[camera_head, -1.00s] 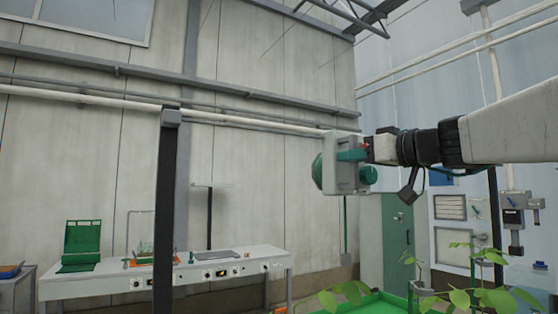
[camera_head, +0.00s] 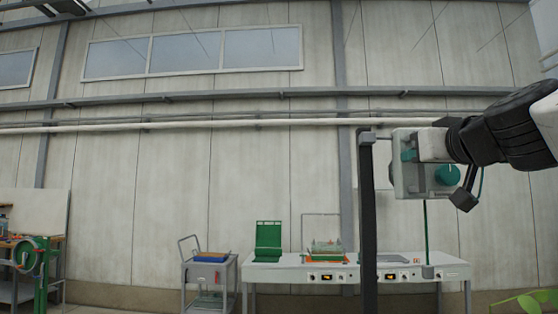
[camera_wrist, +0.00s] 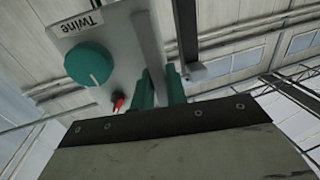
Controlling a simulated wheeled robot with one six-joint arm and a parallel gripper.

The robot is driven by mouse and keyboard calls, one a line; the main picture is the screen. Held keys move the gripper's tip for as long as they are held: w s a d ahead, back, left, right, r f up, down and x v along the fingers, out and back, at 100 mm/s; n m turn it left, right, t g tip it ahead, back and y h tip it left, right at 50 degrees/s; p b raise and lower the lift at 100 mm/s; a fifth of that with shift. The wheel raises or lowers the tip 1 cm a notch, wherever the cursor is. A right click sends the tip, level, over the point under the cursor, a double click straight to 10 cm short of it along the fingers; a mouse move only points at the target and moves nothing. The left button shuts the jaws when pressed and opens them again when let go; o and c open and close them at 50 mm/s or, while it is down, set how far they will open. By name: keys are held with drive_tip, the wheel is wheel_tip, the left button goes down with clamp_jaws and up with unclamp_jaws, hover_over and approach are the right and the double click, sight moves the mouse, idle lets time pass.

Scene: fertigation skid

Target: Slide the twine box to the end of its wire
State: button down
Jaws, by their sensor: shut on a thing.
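The twine box (camera_head: 402,180) is a pale grey case with a green knob, hanging high at the right of the head view. In the wrist view the box (camera_wrist: 120,62) shows its "Twine" label and a small red part. My gripper (camera_head: 411,155) is shut on the box near its top; its green fingers (camera_wrist: 160,88) are close together against the case. The box is close beside the dark post (camera_head: 368,220), just to its right. The wire is too thin to follow clearly.
A long white bench (camera_head: 300,272) with a green case (camera_head: 268,240) stands against the wall behind. A trolley (camera_head: 209,272) is left of it. Green leaves (camera_head: 520,302) show at bottom right. The air left of the post looks free.

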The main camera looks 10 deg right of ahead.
drive_tip(key=shift+w+a, duration=0.1)
drive_tip(key=shift+a, duration=0.25)
drive_tip(key=c, duration=1.8)
unclamp_jaws()
drive_tip(key=o, duration=0.3)
drive_tip(key=shift+a, duration=0.2)
drive_tip(key=shift+d, duration=0.1)
drive_tip(key=s, duration=0.7)
drive_tip(key=shift+s+a, duration=0.25)
drive_tip(key=shift+s, duration=0.1)
